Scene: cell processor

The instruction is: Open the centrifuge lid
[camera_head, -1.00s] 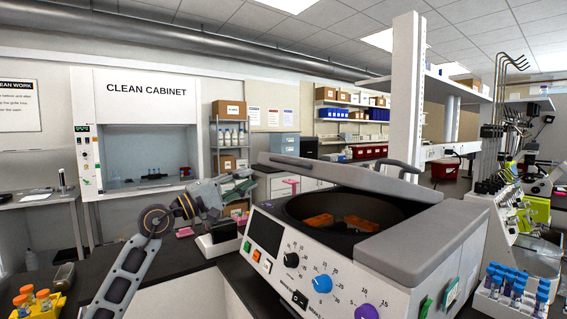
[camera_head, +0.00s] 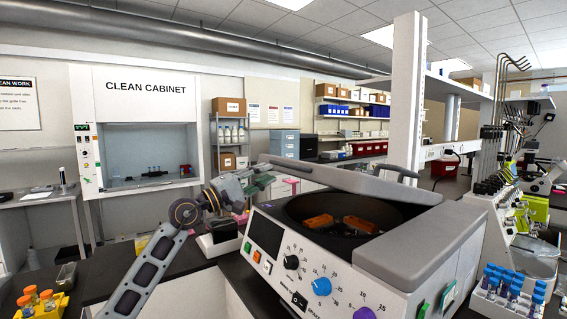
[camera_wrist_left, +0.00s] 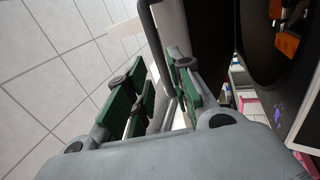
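The centrifuge (camera_head: 290,262) stands at front centre. Its grey lid (camera_head: 345,183) is raised, and the dark bowl (camera_head: 375,216) shows beneath with orange parts inside. My left gripper (camera_head: 268,181) is at the left end of the lid, near its edge. In the left wrist view, its green-padded fingers (camera_wrist_left: 168,92) are apart. A grey bar (camera_wrist_left: 152,42), seemingly the lid's handle, runs into the gap between them; I cannot tell whether they touch it. The dark lid underside (camera_wrist_left: 212,40) and the bowl (camera_wrist_left: 268,45) are to the right. My right gripper is in neither view.
A rack of blue-capped tubes (camera_head: 500,296) stands at the right of the centrifuge, and a yellow rack (camera_head: 40,306) at the lower left. A clean cabinet (camera_head: 147,135) is at the back left. Lab equipment (camera_head: 500,200) stands close on the right.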

